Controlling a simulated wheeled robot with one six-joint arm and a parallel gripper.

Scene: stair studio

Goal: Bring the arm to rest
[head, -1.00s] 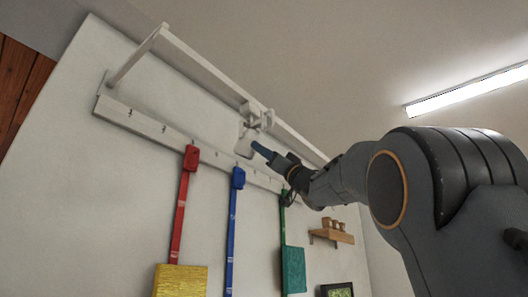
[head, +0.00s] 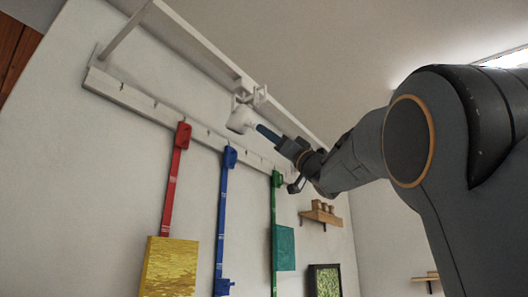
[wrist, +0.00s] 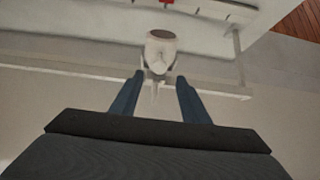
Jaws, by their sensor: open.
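My arm reaches from the right of the head view toward the wall. My gripper (head: 262,132) ends it with blue fingers, just to the right of and below a white lamp-like fitting (head: 241,118) on the upper white rail (head: 200,44). In the wrist view my gripper (wrist: 157,95) shows two blue fingers apart, with nothing held between them. The white fitting (wrist: 160,48) appears beyond the fingertips there, with a dark round end. I cannot tell whether the fingers touch it.
A lower white rail (head: 140,103) carries red (head: 173,175), blue (head: 223,200) and green (head: 275,215) hanging straps. Yellow (head: 168,268) and teal (head: 285,248) panels hang below. A wooden shelf (head: 322,216) and a dark-framed picture (head: 325,281) are on the wall to the right.

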